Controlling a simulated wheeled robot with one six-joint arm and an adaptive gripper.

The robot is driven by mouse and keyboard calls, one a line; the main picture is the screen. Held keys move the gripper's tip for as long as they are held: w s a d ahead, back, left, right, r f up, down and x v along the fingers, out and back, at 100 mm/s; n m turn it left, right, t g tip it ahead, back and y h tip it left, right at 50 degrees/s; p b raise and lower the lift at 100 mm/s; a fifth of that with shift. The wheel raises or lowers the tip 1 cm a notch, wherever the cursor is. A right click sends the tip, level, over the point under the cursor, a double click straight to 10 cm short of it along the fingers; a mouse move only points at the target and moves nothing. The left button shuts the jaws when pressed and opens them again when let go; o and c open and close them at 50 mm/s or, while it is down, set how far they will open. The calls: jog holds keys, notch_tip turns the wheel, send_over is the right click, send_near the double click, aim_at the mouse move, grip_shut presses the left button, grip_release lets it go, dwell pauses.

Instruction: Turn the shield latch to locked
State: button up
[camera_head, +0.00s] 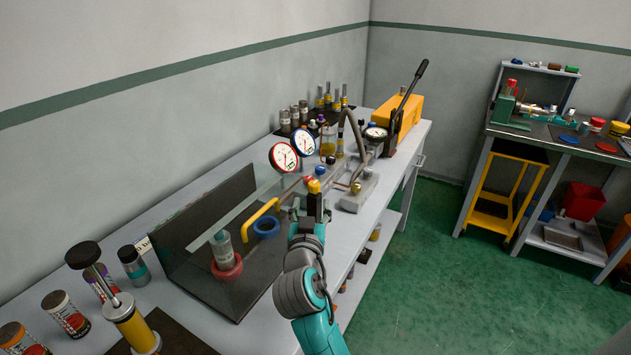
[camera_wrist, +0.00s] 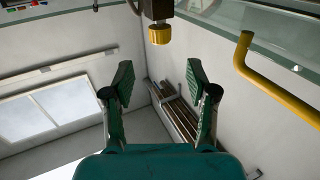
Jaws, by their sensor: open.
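The clear shield (camera_head: 222,215) stands over a dark tray on the workbench, with a yellow bar handle (camera_head: 262,212) on its right side. The handle also shows at the upper right of the wrist view (camera_wrist: 272,80). A yellow knob (camera_head: 314,186), which looks like the shield latch, is just beyond my gripper (camera_head: 311,208). In the wrist view the knob (camera_wrist: 160,35) hangs from a dark block, ahead of and roughly centred between my fingers. My gripper (camera_wrist: 158,82) is open with nothing between its fingers. I cannot tell the latch's position.
A clear cylinder in a red ring (camera_head: 227,268) and a blue ring (camera_head: 266,227) are behind the shield. Two gauges (camera_head: 283,157) and a yellow pump with a black lever (camera_head: 400,115) stand farther along the bench. Green floor (camera_head: 450,265) is open at the right.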

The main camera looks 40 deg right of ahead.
aim_at(314, 187)
jog(key=x, duration=0.9)
jog(key=shift+w+d, duration=0.25)
grip_shut()
